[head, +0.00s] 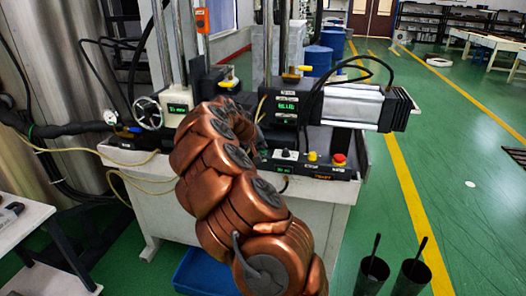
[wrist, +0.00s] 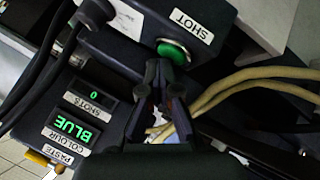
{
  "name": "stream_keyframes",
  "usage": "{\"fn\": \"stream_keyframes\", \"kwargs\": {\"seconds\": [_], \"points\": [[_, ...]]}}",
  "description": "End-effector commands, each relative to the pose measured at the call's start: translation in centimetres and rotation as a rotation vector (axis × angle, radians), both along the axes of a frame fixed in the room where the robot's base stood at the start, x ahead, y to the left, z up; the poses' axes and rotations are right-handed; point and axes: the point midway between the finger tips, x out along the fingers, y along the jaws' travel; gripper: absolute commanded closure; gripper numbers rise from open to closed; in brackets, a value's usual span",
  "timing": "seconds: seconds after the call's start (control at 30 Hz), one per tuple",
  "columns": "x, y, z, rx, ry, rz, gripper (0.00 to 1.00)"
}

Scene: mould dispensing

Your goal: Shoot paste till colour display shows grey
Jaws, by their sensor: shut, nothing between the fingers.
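The colour display (wrist: 72,130) reads BLUE in green letters in the wrist view, upside down. The shots display (wrist: 91,97) beside it reads 0. A green round button (wrist: 173,51) sits next to the SHOT label (wrist: 186,26). My gripper (wrist: 164,72) is shut and empty, with its fingertips just below the button in the picture; I cannot tell whether they touch it. A yellow handle (wrist: 38,159) lies by the PASTE label (wrist: 58,156). In the head view the display box (head: 287,107) stands beyond my arm, which mostly hides my gripper.
A red button (head: 339,158) and a yellow knob (head: 312,156) sit on the machine's front panel. Tan cables (wrist: 245,78) run close to the right of my gripper. Two dark cups (head: 372,272) stand at lower right. A blue tray (head: 196,277) lies on the floor.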

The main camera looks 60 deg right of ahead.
Motion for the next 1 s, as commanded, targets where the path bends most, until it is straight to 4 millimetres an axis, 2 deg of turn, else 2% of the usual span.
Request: {"fn": "stream_keyframes", "kwargs": {"seconds": [0.1,0.4,1.0], "points": [[-0.02,0.03,-0.55,0.002,0.001,0.0,1.0],[-0.07,0.02,-0.57,0.003,0.003,-0.001,1.0],[-0.03,-0.03,0.34,0.001,0.002,0.001,1.0]]}}
